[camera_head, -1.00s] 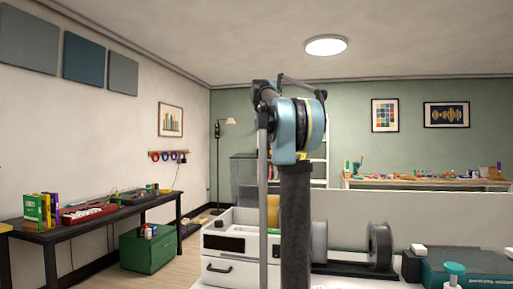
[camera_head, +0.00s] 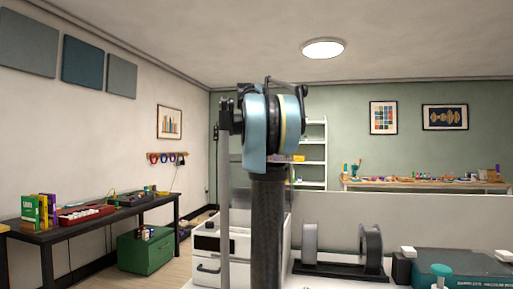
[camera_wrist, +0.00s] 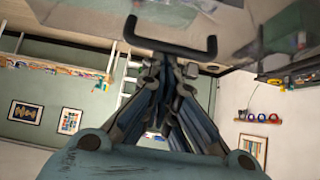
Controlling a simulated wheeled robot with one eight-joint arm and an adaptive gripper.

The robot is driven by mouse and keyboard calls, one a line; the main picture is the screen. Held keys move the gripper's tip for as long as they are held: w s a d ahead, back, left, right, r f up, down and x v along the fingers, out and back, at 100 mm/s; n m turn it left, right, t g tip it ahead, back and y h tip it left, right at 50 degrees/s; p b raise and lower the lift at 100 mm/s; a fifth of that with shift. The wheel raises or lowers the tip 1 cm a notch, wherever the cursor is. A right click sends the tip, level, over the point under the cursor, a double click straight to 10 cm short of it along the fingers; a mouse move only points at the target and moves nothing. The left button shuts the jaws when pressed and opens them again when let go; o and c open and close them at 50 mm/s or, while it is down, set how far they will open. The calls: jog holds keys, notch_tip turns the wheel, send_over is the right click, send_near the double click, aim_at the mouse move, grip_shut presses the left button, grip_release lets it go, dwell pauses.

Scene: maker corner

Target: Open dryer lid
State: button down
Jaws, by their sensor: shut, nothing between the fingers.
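The dryer (camera_head: 207,245) is a white box with a dark display and a black drawer handle, left of my arm in the head view. A translucent lid panel (camera_head: 236,180) seems to stand above it, mostly hidden by my arm. In the wrist view a translucent panel, apparently the lid (camera_wrist: 95,22), fills the top, with a black U-shaped handle (camera_wrist: 168,48) on it. My gripper (camera_wrist: 168,72) is shut and empty, its fingertips close below the handle in the picture; I cannot tell whether they touch. The head view hides the gripper behind my arm.
A spool stand (camera_head: 340,270) is right of my arm, and a teal case (camera_head: 465,265) is at the far right. A low white partition (camera_head: 430,220) runs behind them. A dark side table (camera_head: 90,225) and green cabinet (camera_head: 146,252) are at left.

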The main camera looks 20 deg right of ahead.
jog(key=w, duration=0.1)
jog(key=w+d+r, duration=0.1)
jog(key=shift+w+d+r, duration=0.2)
jog(key=shift+w+d, duration=0.1)
jog(key=shift+w, duration=0.05)
jog(key=shift+w+d+r, duration=0.1)
jog(key=shift+w+r, duration=0.1)
jog(key=shift+r, duration=0.1)
jog(key=v, duration=0.9)
jog(key=shift+s+r, duration=0.2)
jog(key=shift+r, duration=0.1)
jog(key=shift+s, duration=0.1)
